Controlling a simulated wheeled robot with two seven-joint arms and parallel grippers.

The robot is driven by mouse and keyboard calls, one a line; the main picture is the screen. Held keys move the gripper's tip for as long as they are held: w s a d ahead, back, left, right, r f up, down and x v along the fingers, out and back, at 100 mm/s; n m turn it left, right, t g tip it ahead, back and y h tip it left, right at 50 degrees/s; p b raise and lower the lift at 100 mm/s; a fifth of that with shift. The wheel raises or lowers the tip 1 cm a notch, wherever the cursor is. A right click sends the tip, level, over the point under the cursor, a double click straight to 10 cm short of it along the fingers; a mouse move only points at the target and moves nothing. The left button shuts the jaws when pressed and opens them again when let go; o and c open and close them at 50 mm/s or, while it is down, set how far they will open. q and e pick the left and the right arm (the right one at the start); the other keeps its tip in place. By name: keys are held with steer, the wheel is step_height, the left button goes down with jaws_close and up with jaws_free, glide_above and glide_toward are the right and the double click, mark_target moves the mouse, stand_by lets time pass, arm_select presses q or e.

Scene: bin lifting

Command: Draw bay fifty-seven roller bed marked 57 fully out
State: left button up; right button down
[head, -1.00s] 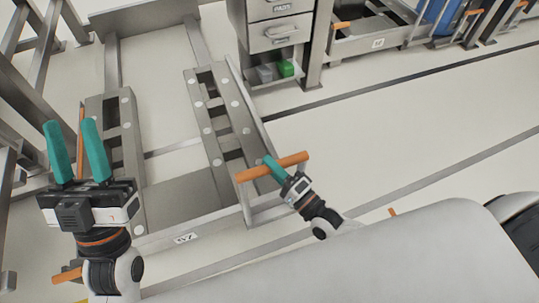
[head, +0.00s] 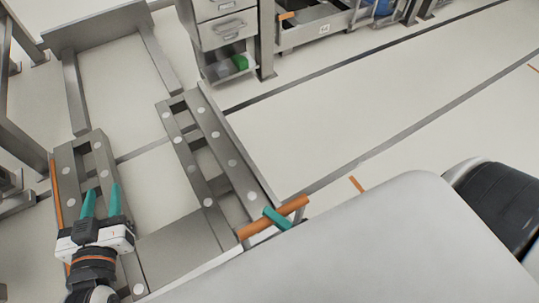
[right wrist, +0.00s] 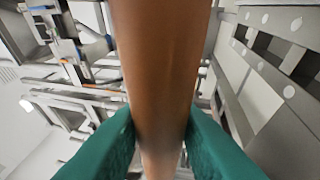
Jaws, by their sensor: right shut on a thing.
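The roller bed (head: 192,172) is a grey frame with two tracks of pale round rollers. It stands out along two floor rails (head: 160,58), with bare rail showing behind it. Its number label does not show now. My right gripper (head: 277,218) is shut on the orange handle (head: 296,204) at the bed's front right. In the right wrist view, teal fingers press both sides of the handle (right wrist: 160,60). My left gripper (head: 101,192) is open and empty, its fingers over the left roller track in the picture; its height above it is unclear.
A grey drawer cabinet (head: 226,30) with a green item (head: 240,62) on its low shelf stands behind the bed to the right. Another bay (head: 320,30) with its own label is further right. The floor (head: 350,95) at right is clear. Grey posts stand at far left.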

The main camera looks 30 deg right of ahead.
arm_select(q)
steer(key=shift+a+f, duration=0.1)
arm_select(e)
steer(key=shift+s+f, duration=0.1)
steer(key=shift+s, duration=0.15)
steer(key=c, duration=1.5)
jaws_free()
steer(key=shift+c, duration=0.2)
arm_select(q)
steer(key=shift+s, duration=0.1)
arm_select(e)
steer(key=o, duration=0.4)
steer(key=shift+s, duration=0.1)
arm_select(q)
steer(key=f, duration=0.1)
steer(key=g, duration=0.1)
steer(key=s+f+g, duration=0.1)
steer(key=shift+a+f+y+p, duration=0.3)
steer(key=shift+y+p, duration=0.1)
arm_select(e)
steer(key=v, duration=1.2)
